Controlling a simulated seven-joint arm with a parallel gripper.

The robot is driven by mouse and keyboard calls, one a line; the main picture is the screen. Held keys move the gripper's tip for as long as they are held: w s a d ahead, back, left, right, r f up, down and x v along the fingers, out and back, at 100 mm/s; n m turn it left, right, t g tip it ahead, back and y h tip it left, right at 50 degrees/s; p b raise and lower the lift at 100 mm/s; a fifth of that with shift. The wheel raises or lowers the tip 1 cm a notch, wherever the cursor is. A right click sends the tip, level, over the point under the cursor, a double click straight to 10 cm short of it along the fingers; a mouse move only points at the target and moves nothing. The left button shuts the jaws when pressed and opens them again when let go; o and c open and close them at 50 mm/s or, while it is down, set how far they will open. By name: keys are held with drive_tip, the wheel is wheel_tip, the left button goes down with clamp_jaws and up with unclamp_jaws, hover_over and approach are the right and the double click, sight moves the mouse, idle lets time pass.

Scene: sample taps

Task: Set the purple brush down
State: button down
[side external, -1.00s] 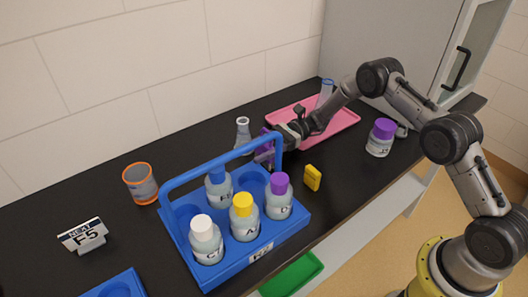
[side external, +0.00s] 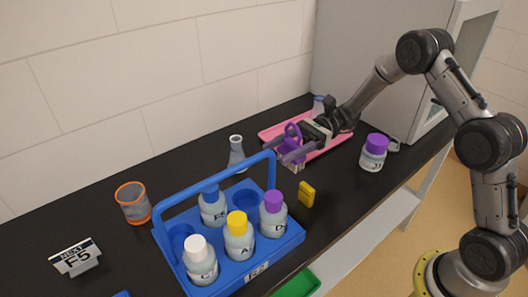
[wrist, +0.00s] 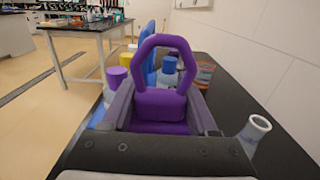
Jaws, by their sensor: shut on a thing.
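The purple brush (side external: 291,138) has a loop handle, a solid purple block and pale bristles below. My gripper (side external: 284,150) is shut on it, a finger on each side, with the loop up. In the side view the brush overlaps the left end of the pink tray (side external: 340,137); whether its bristles touch anything is unclear. In the wrist view the brush (wrist: 160,105) sits upright between my fingers (wrist: 160,112), its bristles hidden.
A blue bottle rack (side external: 287,243) with several capped bottles stands left of my gripper, its handle close by. A glass flask (side external: 236,153) stands behind the rack. A yellow block (side external: 306,194) and a purple-capped bottle (side external: 373,154) stand toward the front edge.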

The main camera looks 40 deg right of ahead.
drive_tip(key=s+d+r, duration=0.1)
drive_tip(key=s+r, duration=0.1)
drive_tip(key=s, duration=0.2)
drive_tip(key=w+m+t, duration=0.3)
drive_tip(key=w+t, duration=0.1)
drive_tip(key=w, duration=0.5)
drive_tip(key=w+a+m+t+h, duration=0.2)
drive_tip(key=w+a+m+t, duration=0.15)
drive_tip(key=w+a, duration=1)
drive_tip(key=a+f+n, duration=0.2)
drive_tip(key=a+f, duration=0.1)
drive_tip(key=a, duration=0.5)
drive_tip(key=shift+g+y, duration=0.3)
drive_tip(key=shift+g, duration=0.05)
drive_tip(key=shift+s+d+f, duration=0.1)
drive_tip(key=shift+f, duration=4.75)
